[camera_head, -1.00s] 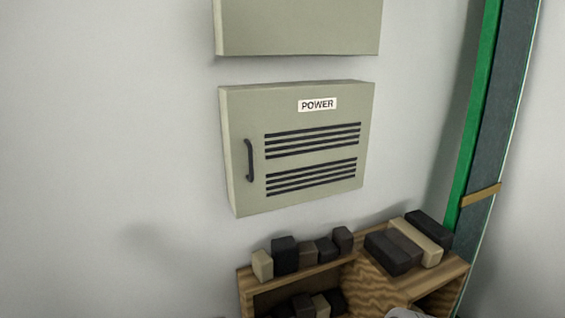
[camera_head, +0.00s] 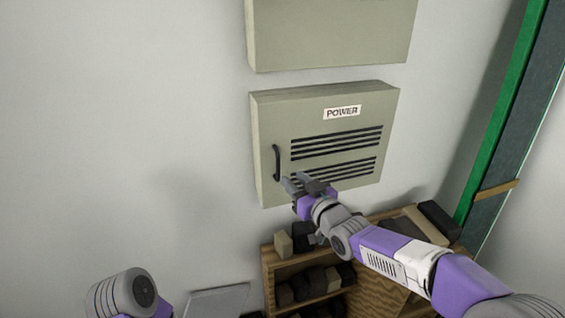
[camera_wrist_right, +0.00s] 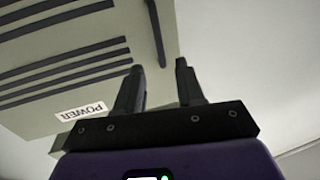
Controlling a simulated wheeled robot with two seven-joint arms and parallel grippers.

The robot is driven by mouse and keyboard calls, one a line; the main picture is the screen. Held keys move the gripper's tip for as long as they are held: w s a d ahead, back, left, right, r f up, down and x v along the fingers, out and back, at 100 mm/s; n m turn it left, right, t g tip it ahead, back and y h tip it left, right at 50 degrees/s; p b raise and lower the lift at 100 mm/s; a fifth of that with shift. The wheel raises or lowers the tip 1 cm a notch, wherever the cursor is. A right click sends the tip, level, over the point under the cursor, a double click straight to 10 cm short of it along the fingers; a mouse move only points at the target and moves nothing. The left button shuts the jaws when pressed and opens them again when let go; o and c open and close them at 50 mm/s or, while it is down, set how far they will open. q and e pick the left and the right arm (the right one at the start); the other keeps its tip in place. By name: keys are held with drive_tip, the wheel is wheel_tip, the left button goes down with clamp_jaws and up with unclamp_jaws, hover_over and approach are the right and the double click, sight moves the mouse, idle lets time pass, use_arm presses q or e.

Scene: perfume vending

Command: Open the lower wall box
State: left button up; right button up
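The lower wall box (camera_head: 268,112) is grey-green with a POWER label, dark vent slots and a dark vertical handle (camera_head: 277,163) at the left of its door. The door is closed. My right gripper (camera_head: 291,183) is just in front of the door, near the handle's lower end. In the right wrist view the gripper (camera_wrist_right: 158,82) has its two fingers apart with nothing between them. The handle (camera_wrist_right: 156,32) shows there beyond the fingertips, and the door (camera_wrist_right: 80,60) appears tilted. A piece of my left arm shows at the bottom left, but its gripper is out of view.
An upper wall box (camera_head: 330,35) hangs above. Below stands a wooden shelf (camera_head: 268,280) holding several dark and tan blocks. A green post (camera_head: 505,100) rises at the right. The wall (camera_head: 120,120) left of the box is bare.

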sight(279, 166)
drive_tip(key=shift+p+x, duration=0.8)
drive_tip(key=shift+x, duration=2.75)
drive_tip(key=shift+f, duration=0.2)
clamp_jaws()
